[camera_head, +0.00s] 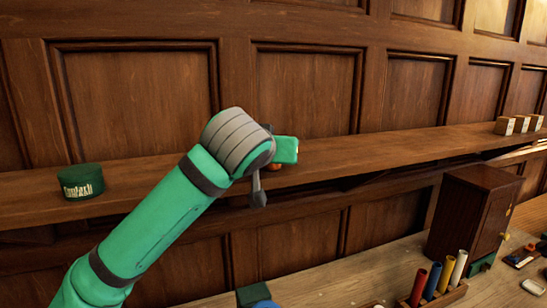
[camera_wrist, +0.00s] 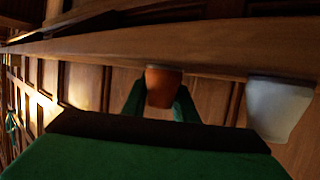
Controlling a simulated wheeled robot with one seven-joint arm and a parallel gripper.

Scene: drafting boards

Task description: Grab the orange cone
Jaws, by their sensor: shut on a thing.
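The orange cone (camera_wrist: 164,86) shows in the wrist view, which is upside down, as a blunt tapered shape with its wide end at the shelf. My gripper (camera_wrist: 161,102) has its two green fingers on either side of the cone and is shut on it. In the head view my gripper (camera_head: 284,150) is at the wall shelf, and only a small orange bit of the cone (camera_head: 275,167) shows below it. The cone still appears to be at the shelf; whether it touches is unclear.
A pale tapered object (camera_wrist: 278,108) stands close beside the cone on the shelf (camera_head: 360,150). A green tin (camera_head: 81,182) is at the left and small boxes (camera_head: 504,126) at the far right. A wooden cabinet (camera_head: 472,215) and several coloured tubes (camera_head: 432,281) stand on the desk below.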

